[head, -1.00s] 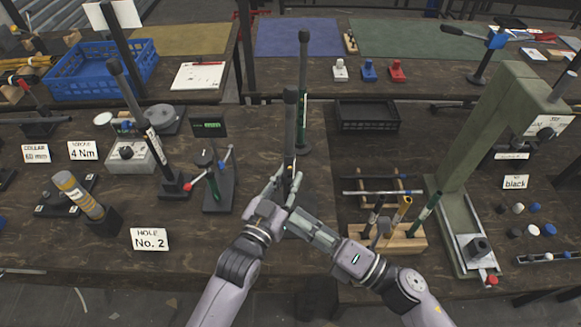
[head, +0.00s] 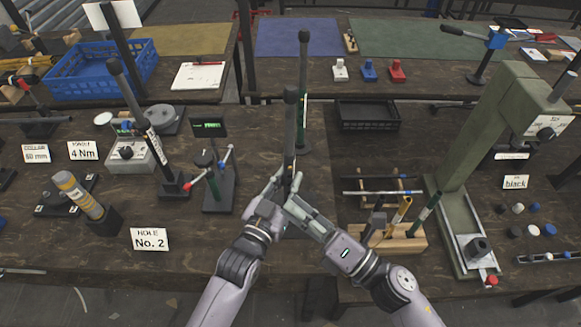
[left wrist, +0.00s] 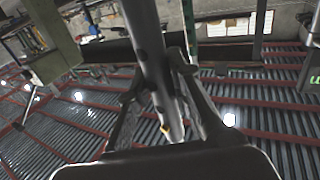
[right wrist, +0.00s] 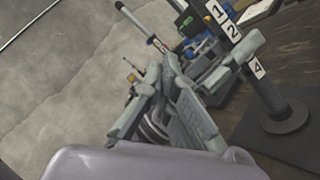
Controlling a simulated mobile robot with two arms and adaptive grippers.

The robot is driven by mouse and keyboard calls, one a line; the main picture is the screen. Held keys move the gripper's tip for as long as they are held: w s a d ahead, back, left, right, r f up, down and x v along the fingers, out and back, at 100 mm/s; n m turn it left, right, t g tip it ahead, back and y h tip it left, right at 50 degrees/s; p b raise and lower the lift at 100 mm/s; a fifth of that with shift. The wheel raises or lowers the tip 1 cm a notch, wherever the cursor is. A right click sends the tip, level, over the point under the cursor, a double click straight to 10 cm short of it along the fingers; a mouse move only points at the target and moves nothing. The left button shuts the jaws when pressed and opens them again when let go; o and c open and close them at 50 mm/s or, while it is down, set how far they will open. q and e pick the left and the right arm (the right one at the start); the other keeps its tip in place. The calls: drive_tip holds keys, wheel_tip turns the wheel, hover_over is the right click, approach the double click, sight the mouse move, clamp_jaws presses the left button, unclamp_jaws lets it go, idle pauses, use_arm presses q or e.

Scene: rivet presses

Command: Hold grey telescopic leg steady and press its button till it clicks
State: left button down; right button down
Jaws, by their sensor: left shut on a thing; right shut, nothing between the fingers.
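The grey telescopic leg (head: 290,130) stands upright in the middle of the bench, with a dark knob on top. My left gripper (head: 279,187) is shut around its lower part. In the left wrist view the leg (left wrist: 146,45) passes between the fingers of my left gripper (left wrist: 157,92), with dark spots and a small orange mark on its tube. My right gripper (head: 291,201) is shut and empty, close beside the leg, just right of and below my left gripper. I cannot tell whether its tips touch the leg. The button and the leg's foot are hidden by the grippers.
A wooden rack (head: 400,242) with tools is close on the right, beside a big green press (head: 470,140). A stand with a red-tipped lever (head: 216,185) is on the left. A small display (head: 208,127) shows green text.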

sight(290, 168)
use_arm(q)
drive_tip(key=shift+f, duration=0.35)
use_arm(e)
drive_tip(key=shift+w+a+f, duration=0.1)
drive_tip(key=shift+w+a, duration=0.1)
drive_tip(key=shift+w, duration=1.1)
drive_tip(key=shift+w+a, duration=0.15)
drive_tip(key=shift+w, duration=1.15)
drive_tip(key=shift+w, duration=0.1)
drive_tip(key=shift+w+a, duration=0.1)
drive_tip(key=shift+w, duration=0.3)
drive_tip(key=shift+w, duration=0.15)
